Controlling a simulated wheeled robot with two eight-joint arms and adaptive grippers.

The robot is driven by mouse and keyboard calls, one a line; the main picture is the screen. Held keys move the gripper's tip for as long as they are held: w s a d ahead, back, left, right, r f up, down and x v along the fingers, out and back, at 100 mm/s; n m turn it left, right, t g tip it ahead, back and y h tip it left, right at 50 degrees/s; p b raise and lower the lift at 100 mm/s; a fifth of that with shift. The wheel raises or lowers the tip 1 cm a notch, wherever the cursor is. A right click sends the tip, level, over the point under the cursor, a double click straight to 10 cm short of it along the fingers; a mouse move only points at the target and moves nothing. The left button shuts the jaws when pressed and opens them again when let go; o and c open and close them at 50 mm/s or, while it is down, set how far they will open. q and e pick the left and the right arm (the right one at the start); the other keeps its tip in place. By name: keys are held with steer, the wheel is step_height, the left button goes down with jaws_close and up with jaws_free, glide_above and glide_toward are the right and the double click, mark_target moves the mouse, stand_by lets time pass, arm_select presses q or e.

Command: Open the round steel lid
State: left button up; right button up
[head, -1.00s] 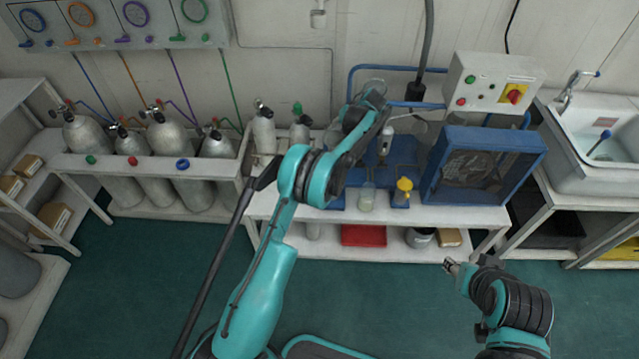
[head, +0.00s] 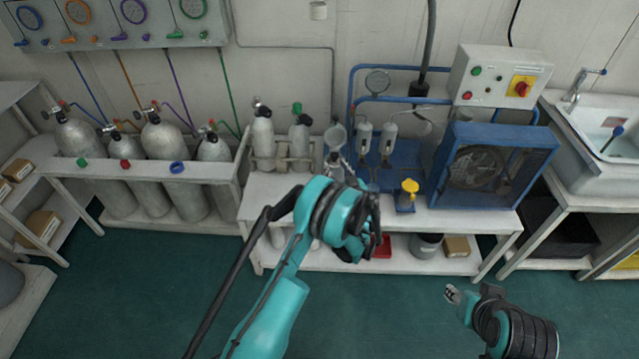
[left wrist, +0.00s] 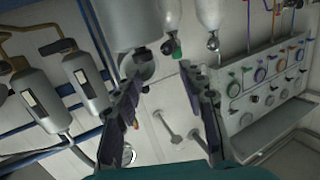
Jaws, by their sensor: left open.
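In the left wrist view, a grey steel cylinder (left wrist: 128,22) hangs in from the top edge with a round end piece (left wrist: 136,66), probably the same part. My left gripper (left wrist: 164,76) is open and empty; one fingertip is close to the round end piece, and I cannot tell whether they touch. My right gripper (head: 452,294) is low over the floor, away from the bench.
Two filter bottles (head: 364,138) and a gauge (head: 377,81) stand right of the lid. Two small cylinders (head: 262,138) are left of it. A yellow-capped item (head: 408,190) and a blue fan box (head: 492,165) are farther right on the bench (head: 460,221).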

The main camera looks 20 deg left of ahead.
arm_select(q)
steer(key=f+v, duration=0.1)
steer(key=v, duration=0.7)
steer(key=s+a+r+m+g+h, duration=0.1)
steer(key=s+a+r+g, duration=0.1)
steer(key=s+a+r, duration=0.1)
steer(key=s+a+r+m+g+h, duration=0.1)
steer(key=s+a+r+h, duration=0.1)
steer(key=r, duration=0.5)
steer(key=shift+s+a+r+g, duration=0.4)
steer(key=shift+s+a, duration=0.25)
steer(key=shift+s, duration=0.7)
arm_select(e)
steer(key=shift+f, duration=0.45)
